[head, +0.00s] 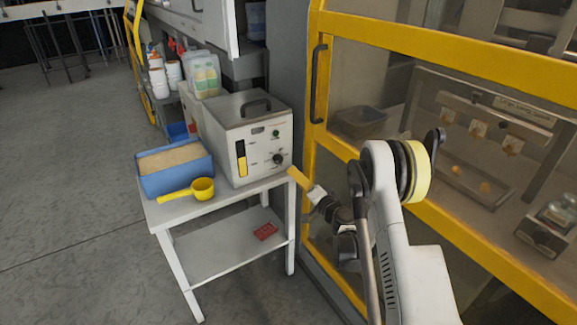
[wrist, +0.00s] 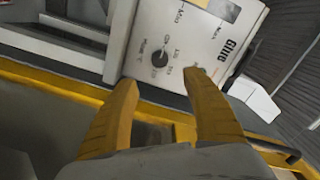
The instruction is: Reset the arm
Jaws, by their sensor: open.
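My gripper (wrist: 158,82) shows in the wrist view with two yellow-orange fingers spread apart and nothing between them. In the head view my gripper (head: 297,178) is at the end of my white arm, beside the yellow-framed machine and just right of the small white table. Its fingers point toward the grey control box (head: 248,140) on the table, and the box's front panel with its black knob (wrist: 160,58) shows beyond them in the wrist view. The fingers look apart from the box.
The white table (head: 215,212) also holds a blue bin (head: 178,188) of tan granules and a yellow scoop (head: 202,189). The yellow-framed glass door (head: 316,190) stands close behind my arm. Floor at left is clear.

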